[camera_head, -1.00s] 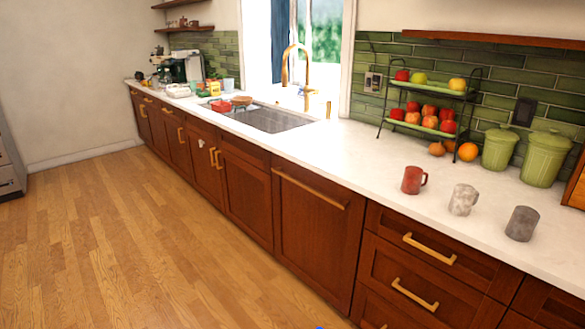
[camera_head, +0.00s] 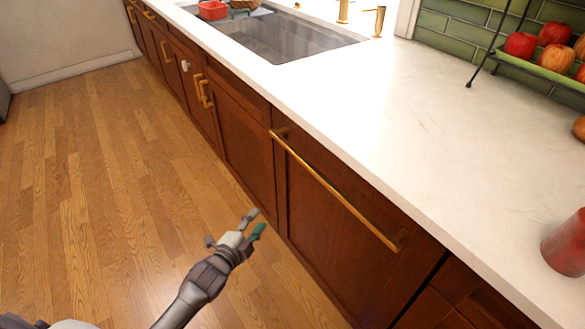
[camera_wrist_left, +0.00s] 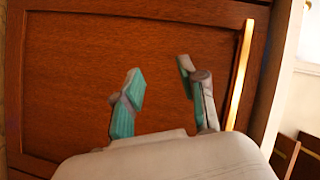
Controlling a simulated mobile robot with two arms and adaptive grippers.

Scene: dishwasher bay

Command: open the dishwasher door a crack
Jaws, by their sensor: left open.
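The dishwasher door (camera_head: 318,235) is a dark wood panel under the counter, and it appears closed. A long brass bar handle (camera_head: 330,187) runs along its top. My left gripper (camera_head: 252,223) is open and empty, in front of the panel, lower than the handle and to its left in the head view. In the left wrist view, the open fingers (camera_wrist_left: 157,88) face the wood panel (camera_wrist_left: 90,65), with the brass handle (camera_wrist_left: 239,75) to the right of them, apart from them. My right gripper is not in view.
The white counter (camera_head: 400,130) overhangs the cabinets. A sink (camera_head: 275,35) is further left, and a red mug (camera_head: 567,245) stands near the right edge. Cabinets with brass handles (camera_head: 205,95) continue to the left. The wooden floor (camera_head: 100,190) is clear.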

